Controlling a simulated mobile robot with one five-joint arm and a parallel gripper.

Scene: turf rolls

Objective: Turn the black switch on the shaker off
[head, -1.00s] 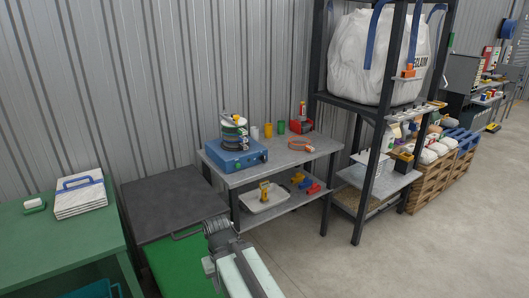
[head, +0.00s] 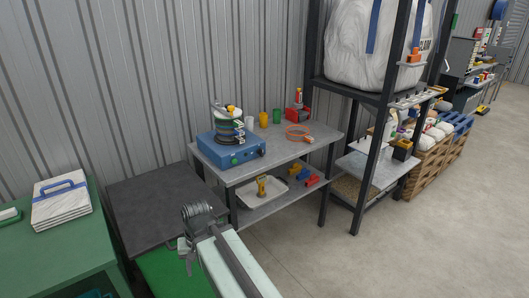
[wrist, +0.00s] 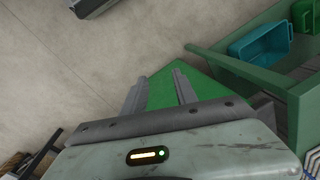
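The shaker (head: 232,146) is a blue box with a stack of round sieves on it, on the left part of the grey metal bench in the head view. Small controls show on its front face, but the black switch is too small to make out. My arm reaches up from the bottom of the head view, with its end left of and nearer than the bench, apart from the shaker. In the wrist view my gripper (wrist: 160,90) has its two fingers apart with nothing between them, over a green surface and the concrete floor. The shaker is not in the wrist view.
The grey bench (head: 285,156) also holds cups, an orange ring and a red box. A tray (head: 262,191) sits on its lower shelf. A dark-topped table (head: 160,205) and a green table (head: 60,250) stand left. A black rack (head: 366,170) stands right. Open floor lies front right.

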